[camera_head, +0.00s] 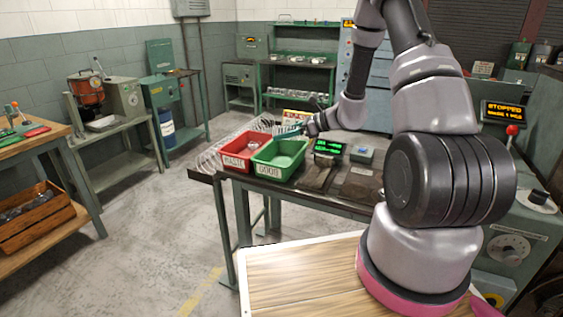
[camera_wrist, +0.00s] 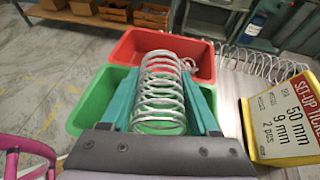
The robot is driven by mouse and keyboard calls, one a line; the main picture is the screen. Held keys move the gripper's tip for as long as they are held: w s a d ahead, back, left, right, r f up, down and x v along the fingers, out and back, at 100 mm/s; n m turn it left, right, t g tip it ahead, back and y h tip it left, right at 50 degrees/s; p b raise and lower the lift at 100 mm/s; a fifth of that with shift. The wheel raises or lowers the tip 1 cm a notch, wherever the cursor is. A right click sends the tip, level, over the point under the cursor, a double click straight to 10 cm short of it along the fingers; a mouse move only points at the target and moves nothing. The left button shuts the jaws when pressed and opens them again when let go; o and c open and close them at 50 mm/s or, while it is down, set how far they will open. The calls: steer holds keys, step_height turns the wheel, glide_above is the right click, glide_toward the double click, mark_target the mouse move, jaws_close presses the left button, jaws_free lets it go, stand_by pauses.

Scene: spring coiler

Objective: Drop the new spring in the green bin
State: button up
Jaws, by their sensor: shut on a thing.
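A silver coil spring (camera_wrist: 160,95) fills the middle of the wrist view. My gripper (camera_wrist: 164,80) is shut on it, with one teal finger on each side. The green bin (camera_wrist: 93,103) shows below and around the spring in the wrist view, partly hidden by the fingers and the spring. In the head view my gripper (camera_head: 293,131) is just above the back of the green bin (camera_head: 276,170), labelled GOOD. The spring is too small to make out clearly there.
The red bin (camera_head: 235,162), labelled WASTE, stands left of the green one, with a wire coil (camera_wrist: 187,63) inside. A row of springs (camera_wrist: 265,62) lies behind. A yellow set-up ticket (camera_wrist: 285,118) stands at right. A green-lit display (camera_head: 328,147) sits right of the bins.

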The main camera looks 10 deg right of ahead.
steer(key=o, duration=1.5)
steer(key=shift+c, duration=0.2)
steer(key=v, duration=1.1)
steer(key=s+a+r+n+g+h, duration=0.2)
steer(key=s+a+r+n, duration=0.1)
steer(key=s+r+n, duration=0.3)
steer(key=s+a+r+n+g+h, duration=0.1)
steer(key=s+a+r+n+g, duration=0.15)
steer(key=s+r, duration=0.4)
steer(key=s+d+r+n+t+h, duration=0.3)
steer(key=s+r+n+t+h, duration=0.2)
steer(key=s+r+n, duration=0.5)
steer(key=s+r+h, duration=0.2)
steer(key=s+r, duration=0.1)
steer(key=shift+s+n+t, duration=0.3)
steer(key=shift+n+t, duration=0.05)
